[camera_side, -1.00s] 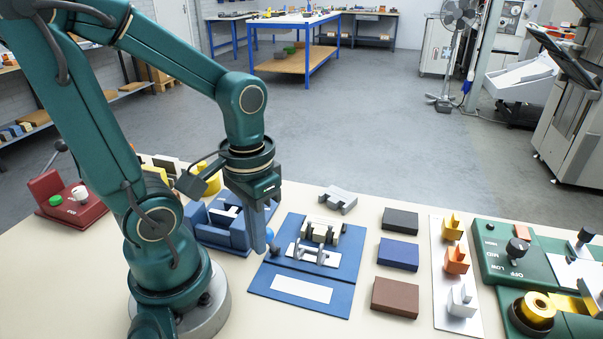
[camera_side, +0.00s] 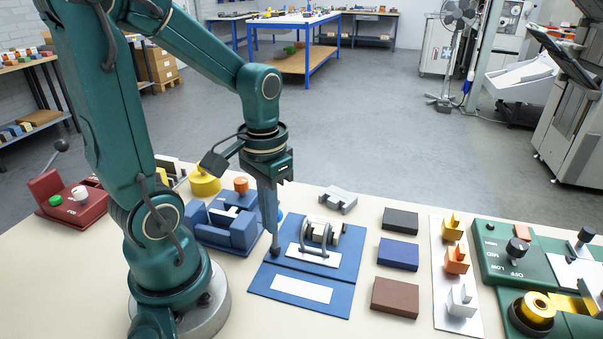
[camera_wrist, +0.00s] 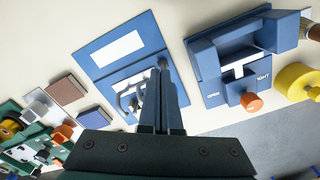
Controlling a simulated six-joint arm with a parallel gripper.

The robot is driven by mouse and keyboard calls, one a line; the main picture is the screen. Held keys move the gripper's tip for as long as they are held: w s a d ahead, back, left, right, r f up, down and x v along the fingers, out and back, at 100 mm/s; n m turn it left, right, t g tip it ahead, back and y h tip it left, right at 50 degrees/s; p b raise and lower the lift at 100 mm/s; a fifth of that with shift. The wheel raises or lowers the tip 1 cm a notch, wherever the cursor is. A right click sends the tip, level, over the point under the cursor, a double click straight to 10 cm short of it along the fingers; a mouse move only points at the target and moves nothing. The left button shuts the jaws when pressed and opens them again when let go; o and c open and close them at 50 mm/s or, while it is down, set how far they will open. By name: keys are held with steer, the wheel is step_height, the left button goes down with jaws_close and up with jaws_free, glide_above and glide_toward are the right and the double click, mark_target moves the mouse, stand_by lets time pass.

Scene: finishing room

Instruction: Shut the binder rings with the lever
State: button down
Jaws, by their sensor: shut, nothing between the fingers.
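The blue binder (camera_side: 340,285) lies open and flat on the bench, with a blank white label on its near cover. Its rings (camera_side: 318,236) stand on a white plate and look like joined arches; at this size I cannot tell if their tips fully meet. They show partly beside my fingers in the wrist view (camera_wrist: 133,101). A small dark lever knob (camera_side: 275,250) is at the left of the ring plate. My gripper (camera_side: 273,228) is shut and empty, pointing down, with its tips right at or just above the knob; contact is unclear.
A blue fixture (camera_side: 222,228) with an orange knob (camera_side: 241,184) stands close to the left of my gripper. A grey metal part (camera_side: 338,199) lies behind the binder. Black, blue and brown blocks (camera_side: 395,297) sit to its right. Bare bench lies in front.

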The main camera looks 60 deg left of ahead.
steer(key=shift+w+a, duration=0.45)
step_height(320, 180, up, 7)
steer(key=d, duration=0.1)
steer(key=shift+s, duration=0.45)
stand_by(0.3)
steer(key=d+m+t, duration=0.3)
steer(key=d+t, duration=0.2)
steer(key=d, duration=0.1)
steer(key=shift+s+d+r+t, duration=0.25)
steer(key=shift+s+d+t, duration=0.05)
steer(key=shift+s, duration=0.05)
stand_by(0.8)
